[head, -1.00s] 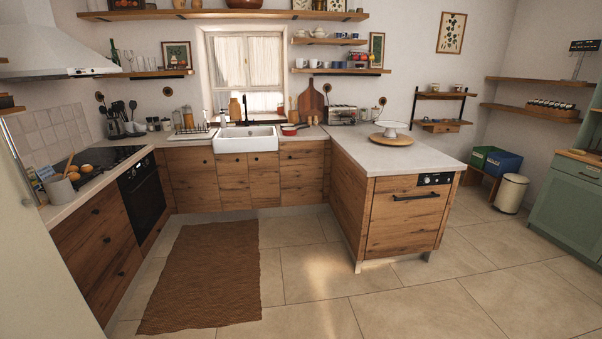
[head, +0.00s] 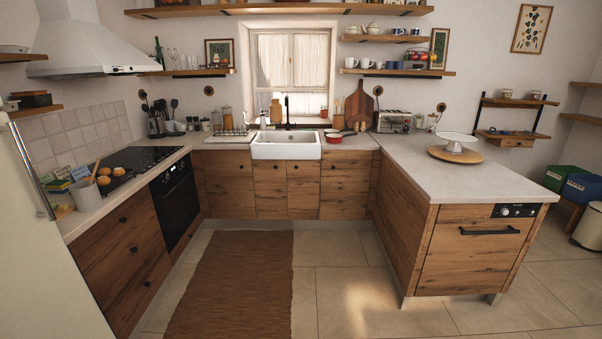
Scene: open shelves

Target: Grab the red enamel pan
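The red enamel pan (head: 334,138) appears small in the head view, on the back counter just right of the white sink (head: 286,145). It shows as a low red shape in front of a wooden cutting board (head: 359,106). A dark strip beside it may be its handle, but it is too small to tell. Neither of my grippers is in view.
A brown rug (head: 235,285) lies on the open tile floor before the sink. A wooden peninsula (head: 475,250) juts forward on the right, with a cake stand (head: 456,142) on top. The stove counter (head: 80,222) runs along the left.

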